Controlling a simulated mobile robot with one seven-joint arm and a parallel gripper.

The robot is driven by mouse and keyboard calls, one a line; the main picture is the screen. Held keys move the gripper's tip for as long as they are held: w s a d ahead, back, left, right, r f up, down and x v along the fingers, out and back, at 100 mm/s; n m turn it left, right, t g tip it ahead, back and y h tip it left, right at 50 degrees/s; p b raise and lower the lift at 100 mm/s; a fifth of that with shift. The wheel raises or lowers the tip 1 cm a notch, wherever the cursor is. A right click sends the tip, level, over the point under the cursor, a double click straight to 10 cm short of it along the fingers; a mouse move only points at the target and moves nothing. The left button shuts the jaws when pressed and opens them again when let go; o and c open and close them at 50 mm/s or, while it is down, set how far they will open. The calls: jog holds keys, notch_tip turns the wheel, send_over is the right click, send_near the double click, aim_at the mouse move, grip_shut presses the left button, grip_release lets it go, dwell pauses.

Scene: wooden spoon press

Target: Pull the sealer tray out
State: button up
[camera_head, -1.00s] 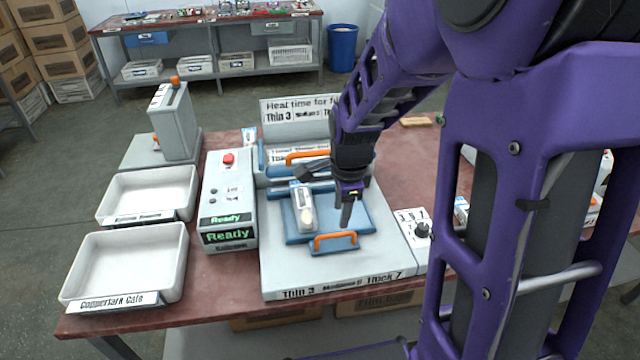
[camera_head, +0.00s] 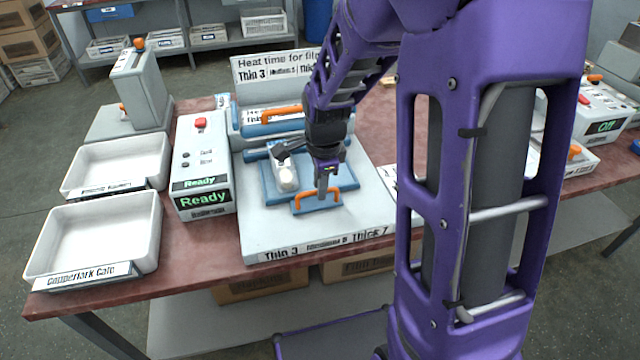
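The blue sealer tray (camera_head: 347,178) lies in the grey sealer (camera_head: 258,228), with a packaged item (camera_head: 287,179) on it. The tray has an orange handle (camera_head: 303,199) on its front tab. My gripper (camera_head: 321,190) points down at the handle, its fingers at or just behind the handle's right part. I cannot tell whether the fingers touch the handle or how far apart they are. An upper orange handle (camera_head: 268,114) sits on the sealer's blue raised lid bar behind the tray.
A control box (camera_head: 203,150) with "Ready" displays stands left of the sealer. Two white trays, one behind (camera_head: 118,162) and one in front (camera_head: 92,232), lie further left. My arm hides part of the table on the right.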

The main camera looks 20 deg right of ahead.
grip_shut()
dwell(1.1)
